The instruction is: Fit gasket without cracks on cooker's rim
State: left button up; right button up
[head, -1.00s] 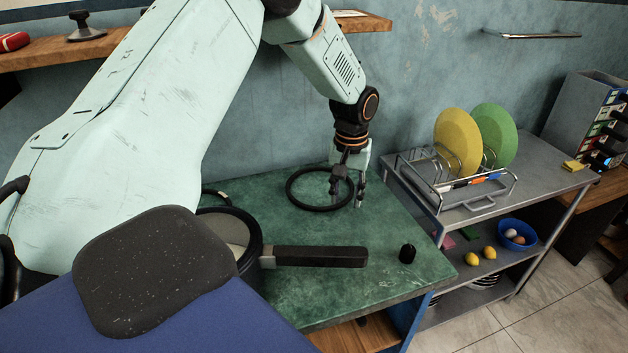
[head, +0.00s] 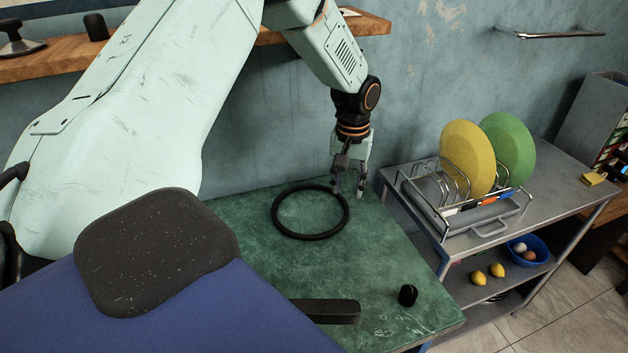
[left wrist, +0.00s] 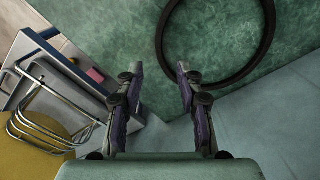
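A black ring, the gasket (head: 312,237), lies on the green worktop (head: 384,250). No crack shows on it at this size. My left gripper (head: 349,190) is open and empty, pointing down at the ring's upper right edge. One finger overlaps the band and the other is outside it; I cannot tell the height gap. In the left wrist view, the gasket (left wrist: 163,45) curves at the upper right, with its near band between and beyond the parted fingers (left wrist: 158,70). A black handle (head: 325,311) sticks out at the bottom; its vessel is hidden behind my body. My right gripper is not in view.
A small black knob (head: 407,294) stands near the worktop's right edge. On the right, a metal shelf unit (head: 560,205) carries a dish rack (head: 490,228) with a yellow (head: 468,158) and a green plate (head: 510,150). The worktop between gasket and knob is clear.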

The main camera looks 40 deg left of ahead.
aim_at(346, 214)
pick_arm(q)
jog(key=shift+a+f, duration=0.4)
jog(key=shift+f, duration=0.45)
jog(key=shift+s+d+f, duration=0.2)
jog(key=shift+d+f, duration=0.3)
jog(key=shift+f, duration=0.05)
jog(key=f, duration=0.3)
jog(key=f+b, duration=0.1)
jog(key=f, duration=0.1)
jog(key=shift+w+a+f, duration=0.1)
jog(key=shift+w+a, duration=0.15)
jog(key=shift+w, duration=0.15)
jog(key=shift+s+d+r, duration=0.1)
jog(key=shift+d+r, duration=0.2)
jog(key=shift+d, duration=0.05)
jog(key=shift+c, duration=0.4)
jog(key=shift+a+f, duration=0.25)
jog(key=shift+a, duration=0.05)
jog(key=c, duration=0.4)
grip_shut()
jog(key=shift+d+r, duration=0.15)
